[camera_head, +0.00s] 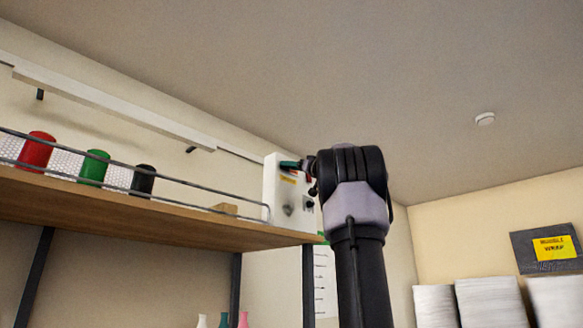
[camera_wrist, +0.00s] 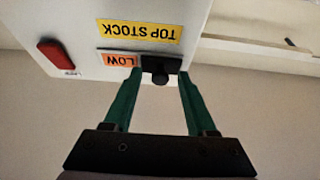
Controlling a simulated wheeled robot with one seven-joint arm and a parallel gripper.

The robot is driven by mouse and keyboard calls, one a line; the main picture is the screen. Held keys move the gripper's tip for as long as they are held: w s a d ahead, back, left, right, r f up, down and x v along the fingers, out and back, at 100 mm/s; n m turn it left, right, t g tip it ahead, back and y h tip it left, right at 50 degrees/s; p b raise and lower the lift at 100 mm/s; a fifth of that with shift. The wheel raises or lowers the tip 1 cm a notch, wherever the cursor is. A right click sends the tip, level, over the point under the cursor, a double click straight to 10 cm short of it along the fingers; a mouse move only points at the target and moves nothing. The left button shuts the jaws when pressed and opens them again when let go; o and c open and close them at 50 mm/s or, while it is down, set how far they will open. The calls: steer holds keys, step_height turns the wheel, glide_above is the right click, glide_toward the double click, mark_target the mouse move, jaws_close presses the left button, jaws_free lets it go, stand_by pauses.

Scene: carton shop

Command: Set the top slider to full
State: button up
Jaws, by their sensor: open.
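A white control box (camera_head: 273,200) stands at the right end of the high shelf, and its face fills the upper part of the wrist view (camera_wrist: 45,18). In the wrist view it shows upside down, with a yellow "TOP STOCK" label (camera_wrist: 140,30) and an orange "LOW" label (camera_wrist: 118,59). The black slider knob (camera_wrist: 160,68) is beside the "LOW" label. My gripper (camera_wrist: 158,80) is open, with its green fingers on either side of the knob; contact cannot be told. In the head view my gripper (camera_head: 292,165) is at the box's upper part and hides the knob.
A red switch (camera_wrist: 56,56) is on the same box face. The wooden shelf (camera_head: 130,210) has a wire rail and holds red (camera_head: 36,150), green (camera_head: 93,167) and black (camera_head: 143,180) containers. White stacks (camera_head: 490,302) stand at the lower right.

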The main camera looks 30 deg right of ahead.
jaws_close()
stand_by(1.4)
